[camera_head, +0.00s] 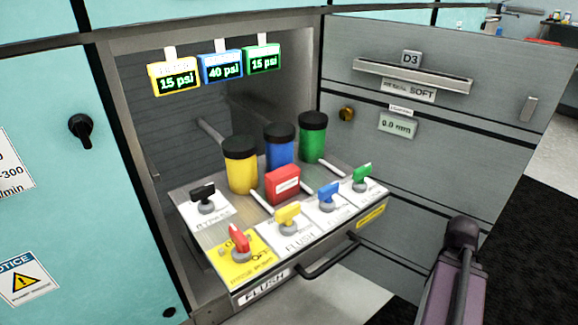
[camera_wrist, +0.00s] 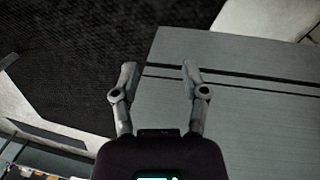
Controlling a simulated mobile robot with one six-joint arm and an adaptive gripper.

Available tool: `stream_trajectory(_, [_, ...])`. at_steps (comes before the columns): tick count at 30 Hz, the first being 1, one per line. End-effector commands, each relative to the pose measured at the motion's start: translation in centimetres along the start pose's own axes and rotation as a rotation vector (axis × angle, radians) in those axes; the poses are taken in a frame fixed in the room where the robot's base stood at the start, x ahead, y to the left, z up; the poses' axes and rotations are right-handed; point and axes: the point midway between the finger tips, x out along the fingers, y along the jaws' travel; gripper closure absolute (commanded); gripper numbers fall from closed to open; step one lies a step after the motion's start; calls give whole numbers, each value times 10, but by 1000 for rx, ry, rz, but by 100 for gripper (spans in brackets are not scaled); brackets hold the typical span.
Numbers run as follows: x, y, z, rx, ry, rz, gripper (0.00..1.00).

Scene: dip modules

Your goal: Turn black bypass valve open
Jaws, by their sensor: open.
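The black bypass valve (camera_head: 204,196) is a black handle on a white plate marked BYPASS, at the left back of the pulled-out drawer (camera_head: 260,285). In the head view, part of my arm shows at the lower right, well apart from the valve. My gripper (camera_wrist: 157,70) shows in the wrist view with its two fingers apart and nothing between them. It faces a grey panel and dark floor. The valve is not in the wrist view.
Red (camera_head: 238,240), yellow (camera_head: 287,215), blue (camera_head: 327,195) and green (camera_head: 362,175) valves share the drawer top. Yellow (camera_head: 241,170), blue (camera_head: 279,150) and green (camera_head: 312,142) canisters and a red box (camera_head: 282,184) stand near the bypass valve. A black drawer handle (camera_head: 330,258) sticks out in front.

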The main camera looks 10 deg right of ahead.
Motion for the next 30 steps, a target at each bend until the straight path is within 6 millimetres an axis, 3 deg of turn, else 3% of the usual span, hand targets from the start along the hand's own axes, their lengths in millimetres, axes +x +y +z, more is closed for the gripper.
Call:
stream_trajectory(1, [-15, 4, 0, 4, -1, 1, 43])
stream_trajectory(11, [-78, 1, 0, -20, 3, -4, 43])
stream_trajectory(30, [-213, -56, 3, -162, 20, -33, 43])
